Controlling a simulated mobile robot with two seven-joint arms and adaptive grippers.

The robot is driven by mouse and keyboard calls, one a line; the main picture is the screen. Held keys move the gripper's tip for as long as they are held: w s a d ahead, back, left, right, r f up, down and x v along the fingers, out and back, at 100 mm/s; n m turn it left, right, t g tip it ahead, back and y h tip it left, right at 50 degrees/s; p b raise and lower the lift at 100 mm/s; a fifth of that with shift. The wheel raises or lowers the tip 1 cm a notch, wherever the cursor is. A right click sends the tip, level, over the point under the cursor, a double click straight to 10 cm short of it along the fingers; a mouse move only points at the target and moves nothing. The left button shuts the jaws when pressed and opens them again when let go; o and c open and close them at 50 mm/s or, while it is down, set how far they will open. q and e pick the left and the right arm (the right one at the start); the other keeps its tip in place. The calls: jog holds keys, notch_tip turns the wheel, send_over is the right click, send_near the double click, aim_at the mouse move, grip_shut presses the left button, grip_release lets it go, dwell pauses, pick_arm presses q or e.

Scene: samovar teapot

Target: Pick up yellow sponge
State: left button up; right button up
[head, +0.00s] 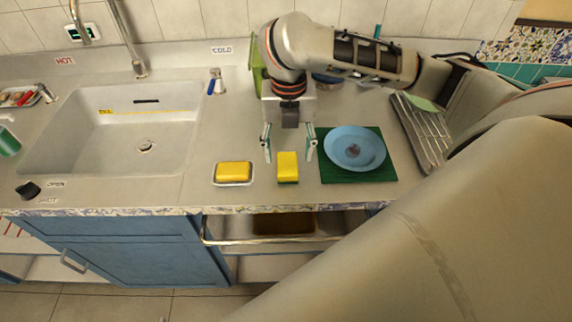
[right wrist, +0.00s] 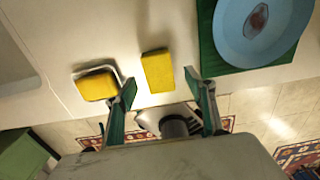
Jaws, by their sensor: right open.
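The yellow sponge (head: 288,165) lies on the counter near its front edge, with a thin green layer at its lower edge. My right gripper (head: 289,148) points down over it, open and empty, with one finger on each side of the sponge in the picture. In the right wrist view the sponge (right wrist: 158,71) shows between and just beyond the open fingertips (right wrist: 160,84), and no contact shows. A second yellow block (head: 233,171) lies on a small white dish to the left; it also shows in the right wrist view (right wrist: 98,86). My left gripper is not in view.
A blue plate (head: 340,141) with a dark stain lies on a green mat (head: 385,174) right of the sponge. A metal drying rack (head: 424,128) stands farther right. The sink (head: 70,150) is at the left. A rail (head: 270,241) runs below the counter front.

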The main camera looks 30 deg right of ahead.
aim_at(287, 162)
notch_tip(287, 162, down, 4)
jog(key=shift+s+a+f+b, duration=0.15)
jog(key=shift+f+b, duration=0.1)
jog(key=shift+b, duration=0.6)
jog(key=c, duration=1)
jog(key=shift+r, duration=0.15)
